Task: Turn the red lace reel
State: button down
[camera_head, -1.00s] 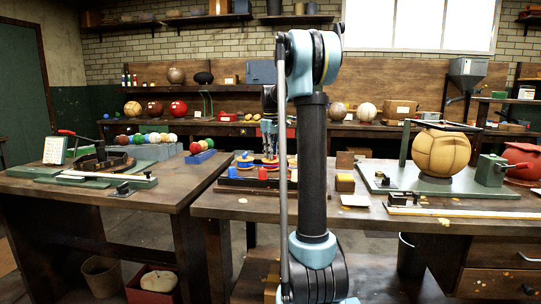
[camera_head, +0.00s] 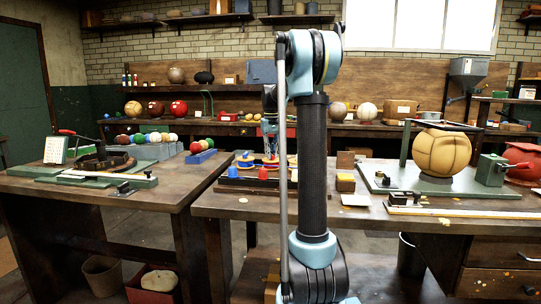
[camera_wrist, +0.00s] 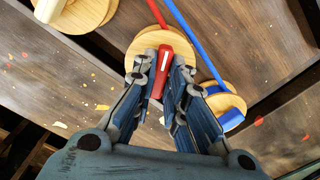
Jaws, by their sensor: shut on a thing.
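The red lace reel has a round wooden flange (camera_wrist: 135,45) and a red bar-like part (camera_wrist: 162,68) on top, with a red lace running up from it in the wrist view. My gripper (camera_wrist: 162,76) is shut on the red part, one finger on each side. In the head view my gripper (camera_head: 270,152) points down over the reels at the middle table's left end, partly hidden by my own arm. A blue lace reel (camera_wrist: 225,100) with a blue lace lies close to the right in the wrist view.
A third reel with a pale centre (camera_wrist: 52,10) is at the wrist view's top left. A wooden block (camera_head: 345,182) stands to the right.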

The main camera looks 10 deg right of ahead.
jog(key=m, duration=0.6)
jog(key=shift+m, duration=0.4)
dwell(0.4)
jog(key=c, duration=1.6)
grip_release()
jog(key=shift+r, duration=0.15)
notch_tip(320, 180, up, 12)
jog(key=shift+f, duration=0.2)
